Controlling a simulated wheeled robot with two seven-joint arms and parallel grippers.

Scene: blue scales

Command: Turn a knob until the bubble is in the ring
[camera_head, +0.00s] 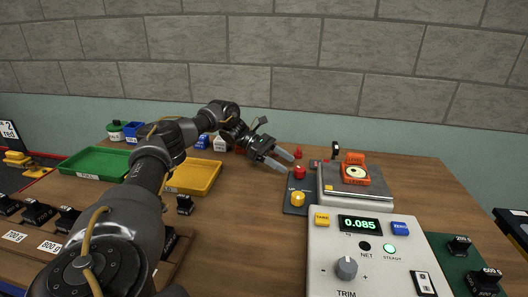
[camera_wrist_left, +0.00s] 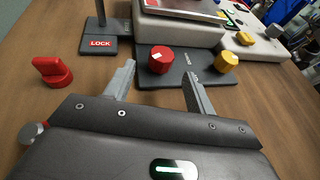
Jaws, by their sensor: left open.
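My left gripper (camera_head: 284,160) is open and empty, its fingers pointing toward the red knob (camera_head: 299,172). In the left wrist view the fingertips (camera_wrist_left: 158,75) lie to either side of and short of the red knob (camera_wrist_left: 162,60), apart from it. A yellow knob (camera_head: 298,198) stands on the same dark plate (camera_head: 291,209); it also shows in the wrist view (camera_wrist_left: 227,63). An orange holder (camera_head: 355,158) with a round pale disc, seemingly the bubble level (camera_head: 355,172), sits on the scale's metal top. The bubble's place in the ring is too small to tell. My right gripper is out of view.
The scale's front panel (camera_head: 376,222) reads 0.085 and carries a grey TRIM knob (camera_head: 346,267). A LOCK plate with a post (camera_wrist_left: 100,44) and a separate red knob (camera_wrist_left: 52,72) stand nearby. Green (camera_head: 95,162) and yellow (camera_head: 193,177) trays lie left.

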